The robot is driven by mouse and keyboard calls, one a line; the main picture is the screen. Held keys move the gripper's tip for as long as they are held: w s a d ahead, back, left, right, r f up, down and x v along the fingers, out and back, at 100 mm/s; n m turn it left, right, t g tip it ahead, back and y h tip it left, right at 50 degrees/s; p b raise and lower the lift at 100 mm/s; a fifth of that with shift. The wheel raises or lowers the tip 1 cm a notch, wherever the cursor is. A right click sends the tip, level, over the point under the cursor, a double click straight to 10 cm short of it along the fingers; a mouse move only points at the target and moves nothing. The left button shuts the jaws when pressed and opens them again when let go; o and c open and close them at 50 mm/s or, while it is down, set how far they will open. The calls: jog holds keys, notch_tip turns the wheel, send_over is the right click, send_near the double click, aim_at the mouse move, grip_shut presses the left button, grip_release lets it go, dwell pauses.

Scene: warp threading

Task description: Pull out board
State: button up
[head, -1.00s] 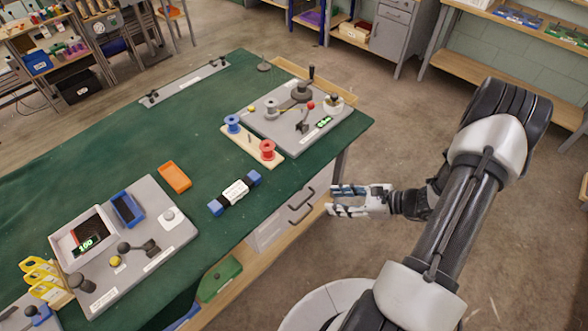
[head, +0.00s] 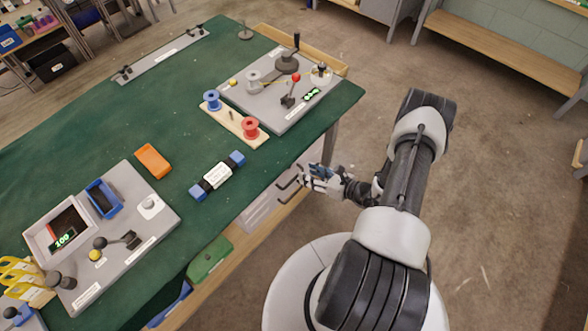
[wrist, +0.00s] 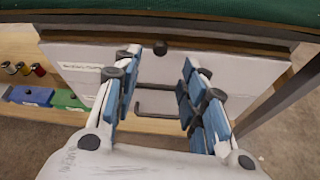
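Below the green tabletop (wrist: 250,10), the wrist view shows a thin brown board edge (wrist: 100,37) running across, with a dark round knob (wrist: 161,46) at its middle. Under it is a pale drawer front (wrist: 240,72) with a dark bar handle (wrist: 155,114) and a label. My gripper (wrist: 161,68) is open and empty. Its fingers point at the table's front, with the knob between and just beyond the tips in the picture. I cannot tell how far apart they are. In the head view my gripper (head: 306,174) is beside the drawer handles and partly hides them.
A lower shelf (wrist: 25,50) holds small spools (wrist: 22,68), a blue bin (wrist: 30,95) and a green bin (wrist: 68,100). A table leg (wrist: 285,95) stands at the right. The tabletop carries a spool rack (head: 232,122) and a grey panel (head: 290,115).

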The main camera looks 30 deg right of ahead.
aim_at(290, 167)
jog(key=b+x, duration=0.1)
jog(key=x, duration=0.7)
jog(key=shift+d, duration=0.1)
grip_shut()
dwell(0.5)
